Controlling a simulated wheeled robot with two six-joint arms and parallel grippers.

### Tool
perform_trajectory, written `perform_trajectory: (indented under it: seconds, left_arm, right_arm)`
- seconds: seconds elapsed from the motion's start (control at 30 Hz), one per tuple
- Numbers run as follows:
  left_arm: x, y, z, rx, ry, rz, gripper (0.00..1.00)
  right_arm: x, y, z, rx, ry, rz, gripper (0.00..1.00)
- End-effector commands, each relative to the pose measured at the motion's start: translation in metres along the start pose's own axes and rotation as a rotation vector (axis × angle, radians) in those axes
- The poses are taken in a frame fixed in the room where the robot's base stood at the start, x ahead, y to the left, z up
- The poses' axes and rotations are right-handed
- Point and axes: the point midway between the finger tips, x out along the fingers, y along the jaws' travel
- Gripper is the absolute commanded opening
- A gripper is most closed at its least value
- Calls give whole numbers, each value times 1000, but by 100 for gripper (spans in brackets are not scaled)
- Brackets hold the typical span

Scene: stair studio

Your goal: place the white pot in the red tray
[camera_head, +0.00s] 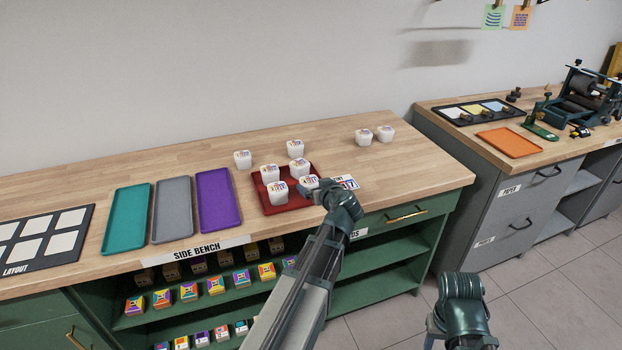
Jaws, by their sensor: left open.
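Several white pots with coloured print stand on the wooden bench. The red tray (288,206) holds white pots, among them a front-left one (277,193), a back-left one (270,173) and a back-right one (298,168). Another white pot (308,181) is at the tray's right side, right by my left gripper (316,190). The gripper is open; its fingers are mostly hidden behind its own wrist. I cannot tell whether it touches that pot or whether the pot rests on the tray floor. My right gripper is not visible; only part of that arm shows at the lower right.
Outside the tray stand white pots behind it (295,149), to its left (243,159) and at the right rear (363,137). Purple (218,200), grey (172,209) and teal (127,219) trays lie left. A grey bench (470,165) stands beyond a gap.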

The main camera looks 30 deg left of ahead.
Motion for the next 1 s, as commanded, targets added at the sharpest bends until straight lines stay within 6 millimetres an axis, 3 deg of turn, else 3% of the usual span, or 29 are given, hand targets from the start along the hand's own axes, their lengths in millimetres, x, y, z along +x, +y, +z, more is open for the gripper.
perform_trajectory:
  seconds: [0.03,0.1,0.3,0.77,0.87,0.97,1.0]
  left_arm:
    - [-16,-2,-3,0,-1,1,100]
    - [-28,-1,-2,1,0,2,100]
    - [-54,-1,-1,0,0,1,100]
    - [-64,0,1,2,-4,-1,100]
    - [-74,5,18,48,-61,-2,100]
    - [-102,16,61,181,-215,13,100]
    - [-119,22,85,258,-299,32,100]
  right_arm:
    - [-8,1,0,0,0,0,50]
    - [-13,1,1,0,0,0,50]
    - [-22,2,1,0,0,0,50]
    - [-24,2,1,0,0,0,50]
    - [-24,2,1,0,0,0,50]
    - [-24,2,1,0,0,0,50]
    - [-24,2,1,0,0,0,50]
